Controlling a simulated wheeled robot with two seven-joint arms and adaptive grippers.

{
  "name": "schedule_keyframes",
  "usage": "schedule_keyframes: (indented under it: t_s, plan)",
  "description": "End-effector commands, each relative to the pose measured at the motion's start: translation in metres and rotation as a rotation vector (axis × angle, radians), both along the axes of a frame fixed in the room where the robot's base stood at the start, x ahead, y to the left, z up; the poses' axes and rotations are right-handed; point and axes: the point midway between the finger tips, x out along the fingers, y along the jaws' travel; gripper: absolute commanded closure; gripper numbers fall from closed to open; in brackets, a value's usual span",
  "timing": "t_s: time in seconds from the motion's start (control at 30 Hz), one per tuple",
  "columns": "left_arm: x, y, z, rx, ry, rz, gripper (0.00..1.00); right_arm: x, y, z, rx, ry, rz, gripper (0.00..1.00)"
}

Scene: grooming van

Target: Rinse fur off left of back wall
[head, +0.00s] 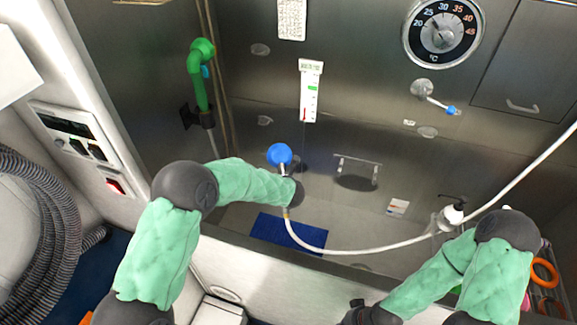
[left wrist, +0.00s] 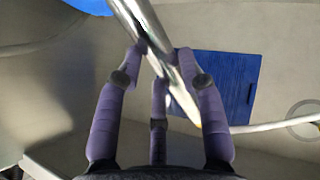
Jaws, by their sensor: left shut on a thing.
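A sprayer with a blue head (head: 279,155) stands up from my left gripper (head: 288,190), its head in front of the steel back wall (head: 235,90). In the left wrist view, the fingers (left wrist: 160,62) close around the sprayer's shiny metal handle (left wrist: 146,22), and a bit of the blue head (left wrist: 88,5) shows at the top. A white hose (head: 345,250) runs from the handle to the right. Small greyish oval patches show on the wall's left part, upper (head: 260,49) and lower (head: 265,120); I cannot tell whether they are fur. My right gripper (head: 362,314) is low, its fingers unclear. No water shows.
A blue mat (head: 268,231) lies in the tub. A green pipe (head: 198,75) stands at the left. A temperature dial (head: 443,33), a small tap (head: 445,108) and a rack (head: 357,163) are on the back wall. The tub's front edge (head: 250,262) lies below my left arm.

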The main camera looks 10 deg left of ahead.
Motion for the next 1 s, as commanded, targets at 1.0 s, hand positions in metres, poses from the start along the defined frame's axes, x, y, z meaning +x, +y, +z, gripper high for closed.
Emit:
schedule_keyframes:
  t_s: [1.0]
  plan:
    - [0.000,-0.006,0.001,-0.001,-0.002,0.001,1.00,0.000,0.000,-0.005,0.000,0.000,0.000,1.00]
